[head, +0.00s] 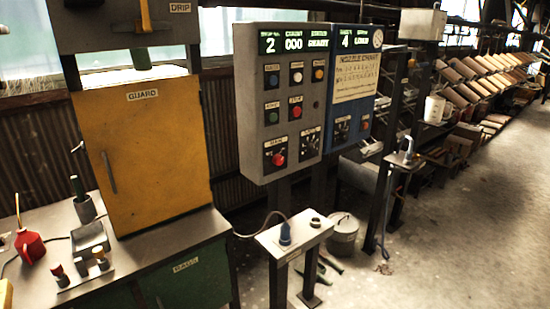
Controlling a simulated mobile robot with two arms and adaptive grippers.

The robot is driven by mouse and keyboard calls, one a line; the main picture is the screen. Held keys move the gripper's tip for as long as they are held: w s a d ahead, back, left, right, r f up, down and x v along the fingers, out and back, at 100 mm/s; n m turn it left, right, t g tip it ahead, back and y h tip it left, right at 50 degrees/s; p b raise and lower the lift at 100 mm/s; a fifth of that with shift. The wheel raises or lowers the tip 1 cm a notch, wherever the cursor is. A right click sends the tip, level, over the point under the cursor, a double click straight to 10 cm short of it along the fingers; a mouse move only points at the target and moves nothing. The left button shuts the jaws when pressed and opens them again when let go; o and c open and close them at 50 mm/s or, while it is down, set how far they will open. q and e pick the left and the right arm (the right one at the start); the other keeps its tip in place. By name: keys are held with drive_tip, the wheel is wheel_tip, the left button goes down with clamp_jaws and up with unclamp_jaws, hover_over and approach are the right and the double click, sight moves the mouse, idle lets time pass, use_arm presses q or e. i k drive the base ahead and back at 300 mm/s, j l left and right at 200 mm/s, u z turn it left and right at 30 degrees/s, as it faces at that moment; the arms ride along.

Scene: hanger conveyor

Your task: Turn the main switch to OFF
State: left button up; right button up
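The main switch (276,156) is a dark plate with a red knob, at the lower left of the grey control panel (254,130). A small label above it seems to read MAIN. The knob's position and its markings are too small to read. Neither of my grippers shows in the head view, and nothing is touching or covering the switch.
A black rotary knob (311,141) and several push buttons share the panel. A blue panel (352,120) adjoins on the right. A small stand (296,236) stands below. A yellow guard cabinet (150,170) and bench are at left. Open floor (440,250) lies right.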

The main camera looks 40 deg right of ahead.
sight(277, 159)
drive_tip(key=z, duration=1.25)
drive_tip(key=l+u, duration=0.1)
drive_tip(key=u, duration=0.3)
drive_tip(key=i+l+u, duration=0.1)
drive_tip(key=l+u, duration=0.3)
drive_tip(key=l, duration=0.3)
drive_tip(key=l+u, duration=0.35)
drive_tip(key=l, duration=0.3)
